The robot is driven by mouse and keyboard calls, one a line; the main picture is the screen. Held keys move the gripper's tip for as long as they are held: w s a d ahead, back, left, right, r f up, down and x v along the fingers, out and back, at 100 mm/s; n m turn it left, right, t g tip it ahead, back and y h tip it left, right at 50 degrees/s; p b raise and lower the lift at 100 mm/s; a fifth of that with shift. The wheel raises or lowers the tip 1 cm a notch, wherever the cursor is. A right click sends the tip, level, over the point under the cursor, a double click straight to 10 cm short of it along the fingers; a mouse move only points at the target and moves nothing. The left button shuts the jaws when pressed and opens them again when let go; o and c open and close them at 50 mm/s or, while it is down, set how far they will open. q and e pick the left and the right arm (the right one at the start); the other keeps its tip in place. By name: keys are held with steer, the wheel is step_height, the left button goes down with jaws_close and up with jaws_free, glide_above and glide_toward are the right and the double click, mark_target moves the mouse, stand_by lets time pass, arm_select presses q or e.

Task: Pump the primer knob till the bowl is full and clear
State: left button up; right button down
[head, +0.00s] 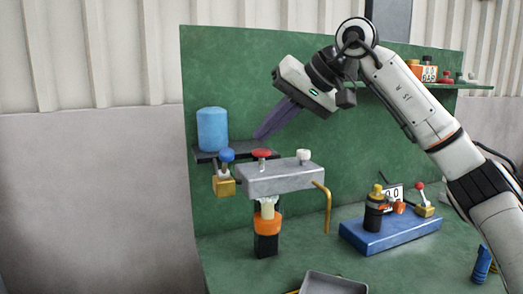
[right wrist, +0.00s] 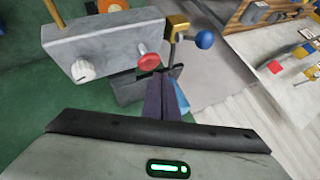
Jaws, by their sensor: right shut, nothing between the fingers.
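A grey filter head (head: 280,180) stands out from the green panel. On top are a red mushroom knob (head: 261,153) on a short stem and a white knob (head: 303,155); which is the primer knob is not marked. Below hangs a pale, cloudy-looking bowl (head: 267,209) above an orange ring and black base; its fill level is too small to tell. My right gripper (head: 258,137) is shut and empty, its purple fingers pointing down just above the red knob. In the right wrist view its fingertips (right wrist: 165,82) show beside the red knob (right wrist: 149,62). My left gripper is out of view.
A blue-ball lever (head: 227,156) on a brass valve sits left of the head. A blue cylinder (head: 212,128) stands on a dark shelf behind. A brass pipe (head: 326,208) bends down at right. A blue base (head: 390,234) with fittings and a grey tray (head: 333,284) sit lower.

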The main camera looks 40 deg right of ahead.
mark_target(260, 150)
stand_by(0.8)
steer(key=shift+f, duration=0.1)
steer(key=shift+f, duration=0.35)
steer(key=shift+f+b, duration=0.7)
steer(key=shift+f, duration=0.35)
stand_by(0.8)
steer(key=shift+r, duration=0.1)
steer(key=shift+r+p, duration=1.35)
steer(key=shift+p, duration=0.2)
